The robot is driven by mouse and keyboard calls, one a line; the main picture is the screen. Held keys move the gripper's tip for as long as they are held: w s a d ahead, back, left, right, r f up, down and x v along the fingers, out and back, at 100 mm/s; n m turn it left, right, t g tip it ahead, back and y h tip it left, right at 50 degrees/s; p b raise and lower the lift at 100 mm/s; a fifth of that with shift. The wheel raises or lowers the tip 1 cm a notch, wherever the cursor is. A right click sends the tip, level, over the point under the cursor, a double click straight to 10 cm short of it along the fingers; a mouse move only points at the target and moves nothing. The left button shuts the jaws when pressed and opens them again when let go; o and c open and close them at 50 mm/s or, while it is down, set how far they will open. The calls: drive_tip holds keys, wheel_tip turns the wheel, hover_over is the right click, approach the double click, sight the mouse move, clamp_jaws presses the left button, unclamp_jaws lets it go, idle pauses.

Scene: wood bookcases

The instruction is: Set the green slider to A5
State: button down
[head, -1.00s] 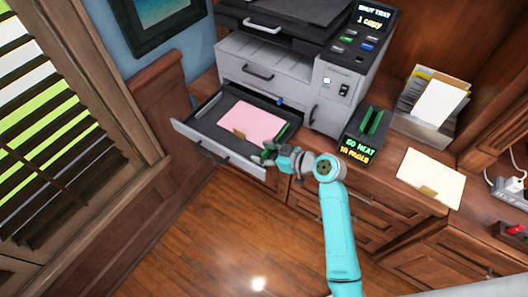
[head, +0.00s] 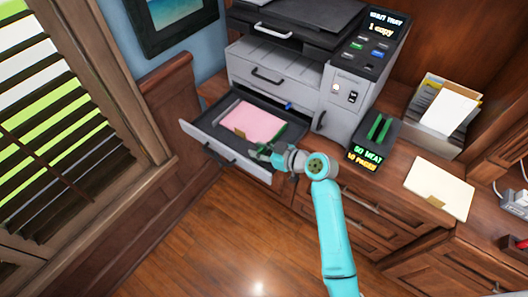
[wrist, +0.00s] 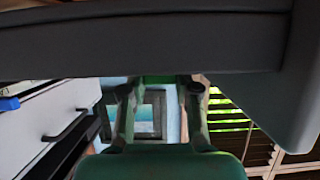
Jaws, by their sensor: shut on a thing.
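The printer's paper tray (head: 205,148) is pulled out, with a pink paper stack (head: 252,122) lying in it. The green slider (head: 280,134) shows as a green strip along the right of the stack, partly hidden by my gripper. My gripper (head: 259,151) is low over the tray's front right part and is shut on the green slider. In the wrist view, a bit of green (wrist: 158,79) shows between the fingertips, under a dark grey tray wall (wrist: 150,42). The size marks, including A5, cannot be read.
The grey printer (head: 290,70) stands behind the tray, with a lit display (head: 385,20) at its top right. A dark box with green lettering (head: 368,150) is right of the tray. A cream folder (head: 440,187) lies farther right. Open floor (head: 200,240) is in front.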

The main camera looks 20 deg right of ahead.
drive_tip(key=c, duration=0.8)
unclamp_jaws()
drive_tip(key=v, duration=1.2)
